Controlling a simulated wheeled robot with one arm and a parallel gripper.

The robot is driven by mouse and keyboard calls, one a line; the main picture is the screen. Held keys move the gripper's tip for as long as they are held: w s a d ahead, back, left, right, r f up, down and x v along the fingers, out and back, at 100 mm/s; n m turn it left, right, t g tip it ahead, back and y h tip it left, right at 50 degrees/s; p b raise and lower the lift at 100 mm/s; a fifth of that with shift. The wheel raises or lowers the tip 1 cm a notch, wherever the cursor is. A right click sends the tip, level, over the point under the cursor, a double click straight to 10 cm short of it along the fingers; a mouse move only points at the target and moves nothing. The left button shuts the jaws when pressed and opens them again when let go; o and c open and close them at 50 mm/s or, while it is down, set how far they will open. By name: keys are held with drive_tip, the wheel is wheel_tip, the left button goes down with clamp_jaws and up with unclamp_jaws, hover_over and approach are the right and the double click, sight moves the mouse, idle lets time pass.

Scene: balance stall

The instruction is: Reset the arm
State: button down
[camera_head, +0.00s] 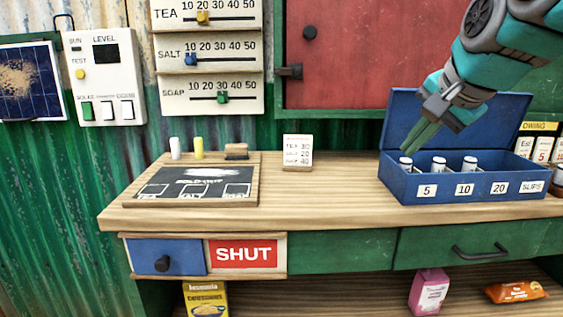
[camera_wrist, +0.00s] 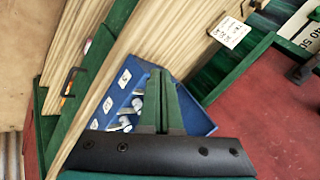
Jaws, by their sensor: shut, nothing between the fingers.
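My gripper (camera_head: 424,137) is on a teal and grey arm at the upper right of the head view. Its green fingers are shut together with nothing between them. They point down and left, over the left part of the open blue cash box (camera_head: 425,189). In the wrist view the shut fingers (camera_wrist: 161,105) stand in front of the blue box (camera_wrist: 122,88). Whether the fingertips touch anything is hard to tell, but they appear above the box.
The box's blue lid (camera_head: 400,112) stands raised behind the compartments, close to my arm. White-capped cylinders (camera_head: 438,164) stand in the compartments. A small price card (camera_head: 298,152) and a chalkboard (camera_head: 190,200) are on the wooden counter (camera_head: 330,210). The counter's middle is clear.

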drive_tip(key=s+a+f+n+g, duration=0.25)
drive_tip(key=s+f, duration=0.25)
drive_tip(key=f, duration=0.5)
drive_tip(key=s+a+f+n+g, duration=0.2)
drive_tip(key=s+a+f+n, duration=0.15)
drive_tip(key=f, duration=0.55)
drive_tip(key=s+f+n+g+h, duration=0.1)
drive_tip(key=s+f+n+g, duration=0.3)
drive_tip(key=s+f, duration=1.4)
drive_tip(key=shift+s+a+n+g, duration=0.4)
drive_tip(key=shift+s+g, duration=0.05)
drive_tip(key=shift+s, duration=0.05)
